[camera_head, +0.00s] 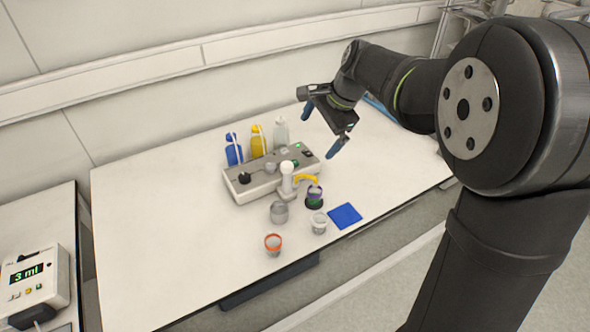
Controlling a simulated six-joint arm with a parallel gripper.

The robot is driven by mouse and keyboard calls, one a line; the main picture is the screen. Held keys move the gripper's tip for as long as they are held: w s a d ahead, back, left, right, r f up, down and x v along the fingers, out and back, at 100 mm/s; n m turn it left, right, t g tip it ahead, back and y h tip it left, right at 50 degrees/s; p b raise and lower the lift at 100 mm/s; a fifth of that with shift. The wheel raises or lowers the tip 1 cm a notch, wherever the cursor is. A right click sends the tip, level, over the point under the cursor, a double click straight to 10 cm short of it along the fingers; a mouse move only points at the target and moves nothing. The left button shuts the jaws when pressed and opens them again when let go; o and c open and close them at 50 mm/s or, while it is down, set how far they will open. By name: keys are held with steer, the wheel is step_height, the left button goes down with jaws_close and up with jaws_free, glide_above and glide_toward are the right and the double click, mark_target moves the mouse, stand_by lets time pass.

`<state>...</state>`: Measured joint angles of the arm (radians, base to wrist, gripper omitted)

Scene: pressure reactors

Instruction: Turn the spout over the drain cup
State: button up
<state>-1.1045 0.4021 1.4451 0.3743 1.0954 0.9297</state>
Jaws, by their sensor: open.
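A yellow spout (306,178) curves out to the right from a white upright post (287,178) at the front of a grey console (258,186). Its tip is above or close to a dark cup with a purple band (314,194). A grey cup (279,212) stands left of that, a pale cup (319,223) in front, and an orange-rimmed cup (273,244) nearest the table's front edge. I cannot tell which one is the drain cup. My gripper (322,129) is open and empty, with blue fingertips, raised behind and right of the spout.
Blue (233,153), yellow (258,143) and clear (281,133) bottles stand behind the console. A blue square pad (345,216) lies right of the cups. A device reading 3 ml (33,281) sits on a side table. The white table's (160,230) left part is clear.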

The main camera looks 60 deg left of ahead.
steer(key=shift+v, duration=1.15)
steer(key=shift+c, duration=0.4)
